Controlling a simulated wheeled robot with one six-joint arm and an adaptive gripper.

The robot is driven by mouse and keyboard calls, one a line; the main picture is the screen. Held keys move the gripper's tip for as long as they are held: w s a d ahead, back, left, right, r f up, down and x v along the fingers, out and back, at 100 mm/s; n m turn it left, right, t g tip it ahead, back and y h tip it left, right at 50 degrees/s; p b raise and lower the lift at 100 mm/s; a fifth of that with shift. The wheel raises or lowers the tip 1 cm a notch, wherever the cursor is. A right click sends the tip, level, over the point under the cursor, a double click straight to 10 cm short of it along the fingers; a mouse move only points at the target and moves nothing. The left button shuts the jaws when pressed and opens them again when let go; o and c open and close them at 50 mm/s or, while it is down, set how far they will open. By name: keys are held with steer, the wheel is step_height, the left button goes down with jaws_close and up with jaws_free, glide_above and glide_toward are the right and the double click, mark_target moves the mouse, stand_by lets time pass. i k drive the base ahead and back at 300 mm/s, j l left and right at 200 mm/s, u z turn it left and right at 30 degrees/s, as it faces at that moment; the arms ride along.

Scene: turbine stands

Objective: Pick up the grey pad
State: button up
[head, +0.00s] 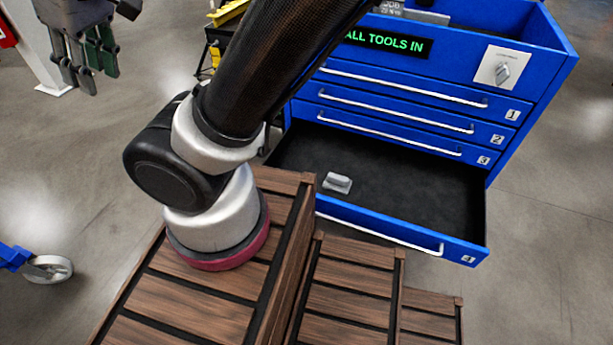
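The grey pad (338,184) is a small light-grey block with a raised part on top. It lies on the dark floor of the open bottom drawer (400,232), marked 4, near the drawer's left side. My gripper (93,75) hangs at the top left of the head view, fingers pointing down, with dark grey and green parts. It is far from the pad and well to its left. I see nothing held in it, but the gap between its fingertips is unclear.
The blue tool cabinet (540,75) has its drawers 1 to 3 shut above the open one. Wooden slatted steps (345,290) stand in front of the drawer. My arm crosses the upper middle. A blue-framed caster wheel (48,268) is at the left.

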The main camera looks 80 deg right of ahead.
mark_target(336, 183)
steer(key=i+l+u, duration=0.1)
steer(key=i, duration=0.75)
steer(key=i+z, duration=0.25)
steer(key=j+z, duration=0.1)
steer(key=z, duration=0.35)
steer(key=j+z, duration=0.1)
steer(key=z, duration=0.35)
steer(key=j+z, duration=0.15)
steer(key=z, duration=0.3)
steer(key=j+z, duration=0.1)
steer(key=z, duration=0.35)
steer(key=j+z, duration=0.1)
steer(key=z, duration=0.35)
steer(key=j+z, duration=0.1)
steer(key=z, duration=0.35)
steer(key=k+z, duration=0.1)
steer(key=z, duration=0.4)
